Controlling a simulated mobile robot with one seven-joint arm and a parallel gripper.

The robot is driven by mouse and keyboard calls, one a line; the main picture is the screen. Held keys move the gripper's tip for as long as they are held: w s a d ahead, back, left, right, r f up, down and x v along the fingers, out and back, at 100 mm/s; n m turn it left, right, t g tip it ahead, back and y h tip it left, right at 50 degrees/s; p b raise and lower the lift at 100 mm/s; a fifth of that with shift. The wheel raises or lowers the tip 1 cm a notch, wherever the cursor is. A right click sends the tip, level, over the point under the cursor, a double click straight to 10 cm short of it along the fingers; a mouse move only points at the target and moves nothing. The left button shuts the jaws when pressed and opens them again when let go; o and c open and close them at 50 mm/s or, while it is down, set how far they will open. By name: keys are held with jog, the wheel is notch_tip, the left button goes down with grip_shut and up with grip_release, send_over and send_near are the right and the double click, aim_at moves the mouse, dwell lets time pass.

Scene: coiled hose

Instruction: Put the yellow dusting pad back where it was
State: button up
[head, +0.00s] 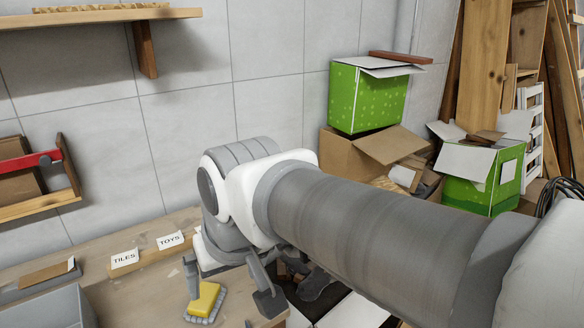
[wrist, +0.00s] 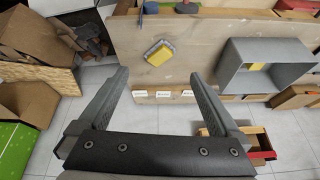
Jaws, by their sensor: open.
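The yellow dusting pad (head: 205,299) has a grey fringed base and lies on the wooden workbench (head: 120,290), in front of the labelled strip. It also shows in the wrist view (wrist: 159,54), flat on the bench and just beyond the fingertips. My gripper (head: 230,302) is open and empty above the bench. In the wrist view, its two fingers (wrist: 160,76) stand wide apart with the pad roughly centred ahead of them. In the head view, my arm hides part of the bench.
A wooden strip carries labels such as TILES (head: 124,258) and TOYS (head: 170,240). A grey bin (wrist: 230,78) stands on the bench with something yellow inside. Green boxes (head: 372,98) and cardboard stand at the right of the head view. Bare bench surrounds the pad.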

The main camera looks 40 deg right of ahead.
jog(key=shift+s+f+n+t, duration=0.2)
jog(key=shift+s+n, duration=0.1)
jog(key=shift+s, duration=0.5)
jog(key=shift+s+f+n+t, duration=0.1)
jog(key=shift+s+n+t, duration=0.15)
jog(key=shift+s, duration=0.55)
jog(key=shift+r, duration=0.1)
